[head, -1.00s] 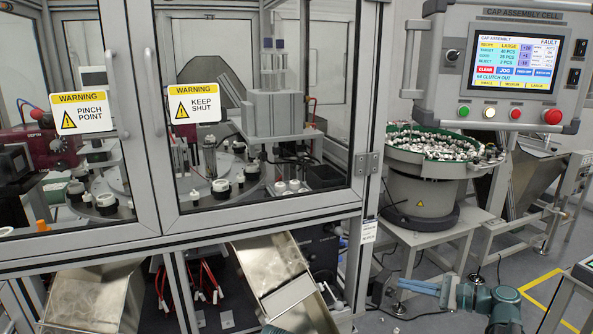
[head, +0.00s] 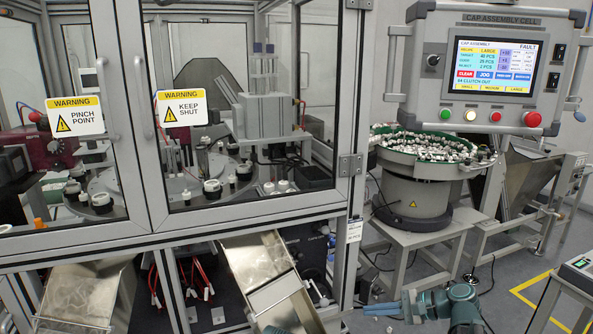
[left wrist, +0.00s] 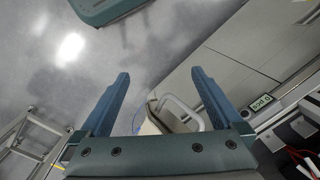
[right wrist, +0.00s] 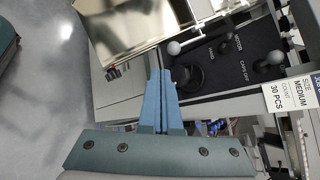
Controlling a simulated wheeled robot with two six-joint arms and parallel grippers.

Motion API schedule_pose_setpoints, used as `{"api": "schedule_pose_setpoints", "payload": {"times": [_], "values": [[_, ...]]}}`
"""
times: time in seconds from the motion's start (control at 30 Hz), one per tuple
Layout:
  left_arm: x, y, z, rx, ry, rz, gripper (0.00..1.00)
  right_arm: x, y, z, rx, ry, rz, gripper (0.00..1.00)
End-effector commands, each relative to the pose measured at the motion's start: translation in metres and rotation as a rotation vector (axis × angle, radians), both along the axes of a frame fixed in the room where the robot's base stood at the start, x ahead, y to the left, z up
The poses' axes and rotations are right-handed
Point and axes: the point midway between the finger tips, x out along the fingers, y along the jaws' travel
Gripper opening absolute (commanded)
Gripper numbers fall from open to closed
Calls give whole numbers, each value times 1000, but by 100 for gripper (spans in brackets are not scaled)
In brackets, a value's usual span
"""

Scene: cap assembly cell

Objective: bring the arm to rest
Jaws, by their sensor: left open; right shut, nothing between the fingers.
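My right gripper (head: 383,309) shows low in the head view, below the bowl feeder and right of the metal chute. In the right wrist view its two blue fingers (right wrist: 161,100) are together with nothing between them. My left gripper (left wrist: 160,92) shows only in the left wrist view. Its fingers stand wide apart and hold nothing. Part of a pale handle-like shape shows beyond the gap between them.
The framed machine cabinet (head: 250,218) with closed clear doors fills the left of the head view. A metal chute (head: 262,275) slopes out below. The bowl feeder (head: 418,190) stands on a table at right, under the control panel (head: 490,70). Grey floor is open at lower right.

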Motion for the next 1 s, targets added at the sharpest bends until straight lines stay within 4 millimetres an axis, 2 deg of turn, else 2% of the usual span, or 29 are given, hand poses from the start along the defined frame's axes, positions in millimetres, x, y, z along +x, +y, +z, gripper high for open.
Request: {"api": "schedule_pose_setpoints", "payload": {"times": [0.03,0.17,0.23,0.33,0.43,0.6,0.7,0.83,1.0], "values": [[0,0,4,0,0,0,100,-8,17,-4,-47,-4,46,0],[0,0,10,0,0,0,100,-29,54,-24,-198,-23,181,0],[0,0,15,0,0,0,100,-46,77,-35,-303,-40,284,0],[0,0,23,0,0,0,100,-77,109,-53,-483,-81,476,0],[0,0,30,0,0,0,100,-110,130,-68,-669,-131,686,0],[0,0,41,0,0,0,100,-154,144,-78,-944,-222,1022,0],[0,0,45,0,0,0,100,-169,144,-77,-1066,-265,1176,0],[0,0,48,0,0,0,100,-180,143,-75,-1169,-300,1307,0],[0,0,49,0,0,0,100,-183,142,-73,-1221,-317,1371,0]]}}
